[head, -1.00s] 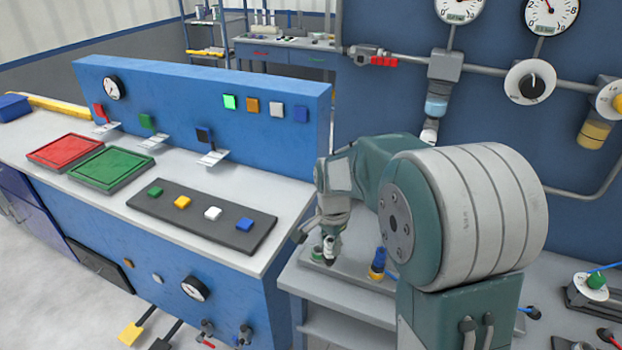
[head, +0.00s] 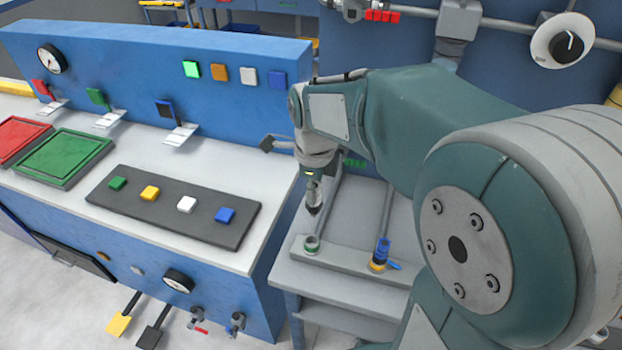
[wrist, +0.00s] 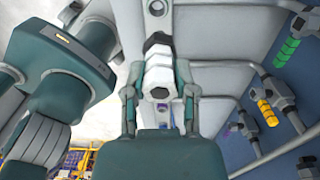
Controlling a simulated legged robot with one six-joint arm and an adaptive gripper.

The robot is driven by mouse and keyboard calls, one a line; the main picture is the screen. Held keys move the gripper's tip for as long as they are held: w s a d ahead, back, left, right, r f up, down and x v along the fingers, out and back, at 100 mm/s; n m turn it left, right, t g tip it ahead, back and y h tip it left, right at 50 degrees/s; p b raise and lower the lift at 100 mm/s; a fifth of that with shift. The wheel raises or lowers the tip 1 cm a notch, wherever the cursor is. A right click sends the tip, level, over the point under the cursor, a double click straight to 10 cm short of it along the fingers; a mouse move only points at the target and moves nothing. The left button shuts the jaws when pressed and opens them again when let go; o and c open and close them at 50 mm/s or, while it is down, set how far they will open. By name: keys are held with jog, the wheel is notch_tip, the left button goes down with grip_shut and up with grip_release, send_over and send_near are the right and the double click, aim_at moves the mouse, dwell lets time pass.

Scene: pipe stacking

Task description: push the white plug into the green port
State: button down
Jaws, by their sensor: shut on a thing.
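In the wrist view my gripper (wrist: 158,90) is shut on the white plug (wrist: 158,72), a faceted white body with a dark end. In the head view my gripper (head: 314,196) hangs above the grey bench at the right of the blue console. The plug is small and partly hidden by the fingers there. A visible gap separates the gripper from the port.
A yellow port with a blue plug (head: 380,253) stands on the same strip, right of the green port. The blue console (head: 150,100) with buttons and levers is at the left.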

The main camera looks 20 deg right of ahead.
aim_at(313, 214)
jog(key=shift+a+f, duration=0.2)
jog(key=shift+f, duration=0.15)
notch_tip(313, 214, down, 7)
jog(key=shift+s+d+r, duration=0.1)
jog(key=shift+a+f, duration=0.25)
jog(key=shift+f, duration=0.55)
jog(key=shift+d, duration=0.1)
jog(key=shift+f, duration=1.6)
dwell(0.3)
jog(key=shift+c, duration=1.7)
grip_release()
